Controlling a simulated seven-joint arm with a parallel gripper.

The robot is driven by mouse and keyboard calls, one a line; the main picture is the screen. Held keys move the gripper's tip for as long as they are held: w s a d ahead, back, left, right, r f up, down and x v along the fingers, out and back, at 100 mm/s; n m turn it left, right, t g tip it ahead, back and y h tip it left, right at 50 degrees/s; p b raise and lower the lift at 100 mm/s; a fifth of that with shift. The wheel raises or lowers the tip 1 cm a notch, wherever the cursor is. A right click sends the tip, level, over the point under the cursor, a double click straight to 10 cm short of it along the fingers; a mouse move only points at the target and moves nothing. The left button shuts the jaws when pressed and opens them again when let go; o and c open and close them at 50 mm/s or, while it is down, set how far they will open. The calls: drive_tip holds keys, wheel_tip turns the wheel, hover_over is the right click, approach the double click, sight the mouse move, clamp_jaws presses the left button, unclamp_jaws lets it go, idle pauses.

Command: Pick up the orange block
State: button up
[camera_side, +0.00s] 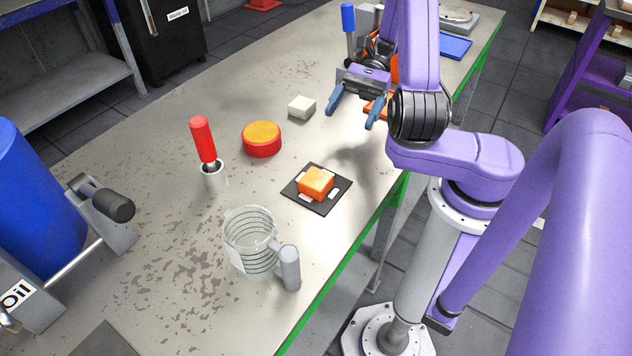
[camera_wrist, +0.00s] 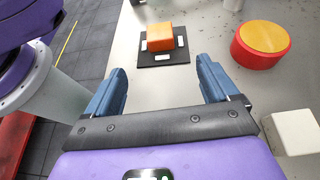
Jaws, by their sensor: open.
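The orange block (camera_side: 316,184) sits on a black square mat (camera_side: 326,207) with white marks, near the green-edged side of the table. The block also shows in the wrist view (camera_wrist: 160,37), on the mat (camera_wrist: 165,59) ahead of my fingers and in line with the gap between them. My gripper (camera_side: 353,108) is above the table, well behind and above the block in the side view. Its two blue fingers are apart, with nothing between them, and they show in the wrist view too (camera_wrist: 162,88).
A red cylinder with an orange top (camera_side: 262,139) and a white block (camera_side: 301,107) stand left of my gripper. A red-handled tool stands in a holder (camera_side: 214,176). A clear jug (camera_side: 250,240) stands in front of the mat. The table between gripper and mat looks clear.

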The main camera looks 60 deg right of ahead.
drive_tip(key=shift+s+a+f, duration=0.1)
drive_tip(key=shift+s+a, duration=0.05)
approach(316, 178)
drive_tip(key=x, duration=0.5)
drive_tip(key=shift+f, duration=0.15)
drive_tip(key=shift+x, duration=2.5)
drive_tip(key=shift+t, duration=0.3)
drive_tip(key=c, duration=1.4)
drive_tip(key=shift+c, duration=0.5)
